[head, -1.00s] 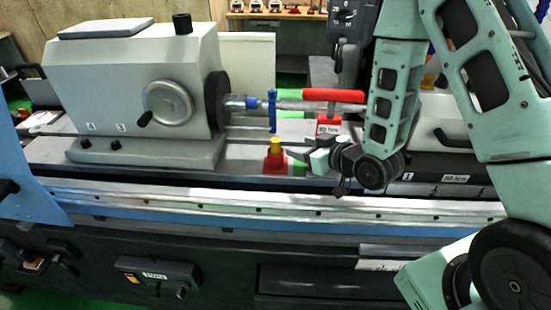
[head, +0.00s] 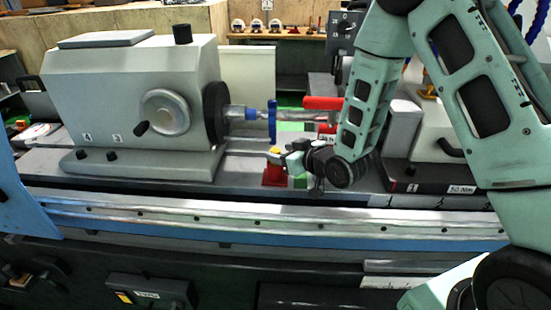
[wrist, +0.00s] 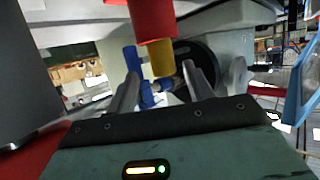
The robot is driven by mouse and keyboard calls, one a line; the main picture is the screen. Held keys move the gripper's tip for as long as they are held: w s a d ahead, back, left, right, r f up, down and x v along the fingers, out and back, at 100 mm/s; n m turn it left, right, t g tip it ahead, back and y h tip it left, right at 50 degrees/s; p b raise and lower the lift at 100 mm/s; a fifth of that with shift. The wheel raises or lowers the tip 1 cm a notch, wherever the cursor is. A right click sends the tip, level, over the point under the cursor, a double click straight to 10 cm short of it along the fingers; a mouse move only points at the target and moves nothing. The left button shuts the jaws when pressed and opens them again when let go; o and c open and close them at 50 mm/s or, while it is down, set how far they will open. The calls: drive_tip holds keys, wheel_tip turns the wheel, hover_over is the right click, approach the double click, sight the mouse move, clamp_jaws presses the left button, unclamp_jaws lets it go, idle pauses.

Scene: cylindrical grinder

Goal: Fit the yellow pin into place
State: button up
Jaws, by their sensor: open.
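The yellow pin (head: 276,150) stands upright in a red block (head: 274,174) on the machine's table, below the spindle. My gripper (head: 284,157) comes in from the right at about the pin's height, with its fingertips close to the pin. In the wrist view, which appears upside down, the yellow pin (wrist: 162,58) points down from the red block (wrist: 154,20). The open fingers of my gripper (wrist: 160,78) lie on either side of the pin's line, with gaps showing. In the head view the fingers partly hide the pin's right side.
A blue carrier (head: 272,120) sits on the bar above the pin; it also shows behind the fingers in the wrist view (wrist: 132,62). A red part (head: 323,103) is to its right. The grey headstock (head: 130,95) stands on the left. A green block (head: 300,181) is beside the red block.

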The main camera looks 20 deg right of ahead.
drive_tip(key=p+x, duration=0.1)
drive_tip(key=x, duration=0.1)
drive_tip(key=p+x, duration=0.1)
drive_tip(key=x, duration=0.1)
drive_tip(key=shift+s+a+f, duration=0.1)
drive_tip(key=shift+s+a, duration=0.05)
drive_tip(key=shift+a, duration=0.1)
drive_tip(key=shift+w+a+f, duration=0.15)
drive_tip(key=shift+w+f, duration=0.15)
drive_tip(key=shift+w, duration=0.1)
clamp_jaws()
